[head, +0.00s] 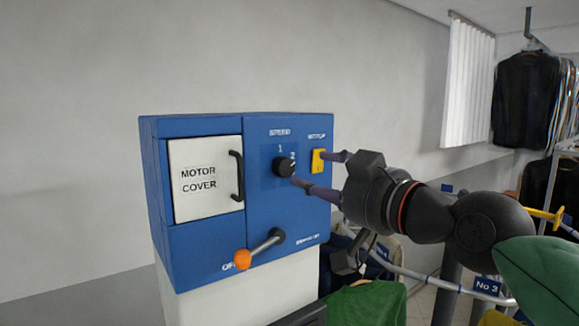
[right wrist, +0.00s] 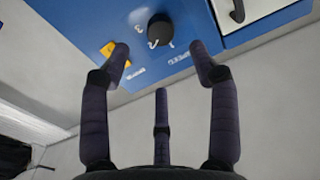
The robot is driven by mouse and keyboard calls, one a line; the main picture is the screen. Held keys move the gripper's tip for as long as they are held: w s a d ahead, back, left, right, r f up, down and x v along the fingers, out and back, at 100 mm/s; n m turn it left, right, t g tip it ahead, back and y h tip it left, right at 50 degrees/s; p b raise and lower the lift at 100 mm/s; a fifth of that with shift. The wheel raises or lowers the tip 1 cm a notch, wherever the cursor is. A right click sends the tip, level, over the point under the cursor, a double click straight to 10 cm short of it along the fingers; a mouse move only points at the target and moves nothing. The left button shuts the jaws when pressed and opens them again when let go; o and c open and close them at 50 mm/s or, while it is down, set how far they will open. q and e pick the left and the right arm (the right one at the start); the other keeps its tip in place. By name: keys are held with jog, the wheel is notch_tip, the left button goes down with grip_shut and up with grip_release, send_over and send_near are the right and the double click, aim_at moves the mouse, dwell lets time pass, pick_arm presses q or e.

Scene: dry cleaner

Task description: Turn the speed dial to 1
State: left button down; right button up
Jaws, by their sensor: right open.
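The speed dial (head: 285,167) is a round black knob on the blue front panel, under the word SPEED, with a 1 printed above it. It also shows in the right wrist view (right wrist: 160,28), beyond and between the two outer fingertips, with digits beside it. I cannot tell for sure which number it points to. My right gripper (head: 309,169) is open and empty; its purple fingers are spread, one tip close to the dial's lower right in the head view, the other by the yellow switch. Contact with the dial cannot be made out. My left gripper is not in view.
The blue machine (head: 192,238) also carries a yellow switch (head: 318,161), a white motor cover (head: 206,196) with a black handle, and a lever with an orange knob (head: 243,259). Green clothes (head: 368,303) hang below my right arm. Plain wall lies behind the machine.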

aim_at(287, 170)
jog(key=p+x, duration=0.1)
jog(key=x, duration=0.7)
jog(key=shift+p, duration=0.4)
jog(key=shift+w+f, duration=0.1)
jog(key=c, duration=1.1)
